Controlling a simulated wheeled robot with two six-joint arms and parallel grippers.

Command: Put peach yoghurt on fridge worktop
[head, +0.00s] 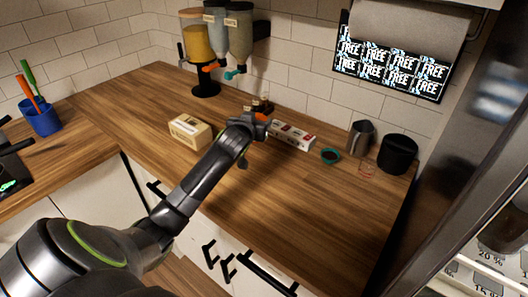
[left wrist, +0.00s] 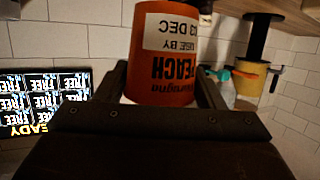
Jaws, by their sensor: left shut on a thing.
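The peach yoghurt is an orange tub (left wrist: 160,55) with a white label and dark "PEACH" lettering, which appears upside down in the left wrist view. My left gripper (left wrist: 160,95) is shut on it, with a finger on either side. In the head view a small orange part of the tub (head: 262,117) shows at the tip of my left gripper (head: 255,122), over the middle of the wooden worktop (head: 300,200). I cannot tell whether the tub touches the wood. My right gripper is not in view.
A cream box (head: 190,131) lies left of the gripper and a white-red carton (head: 292,135) right of it. Dispensers (head: 205,45) stand behind. The front right worktop is clear.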

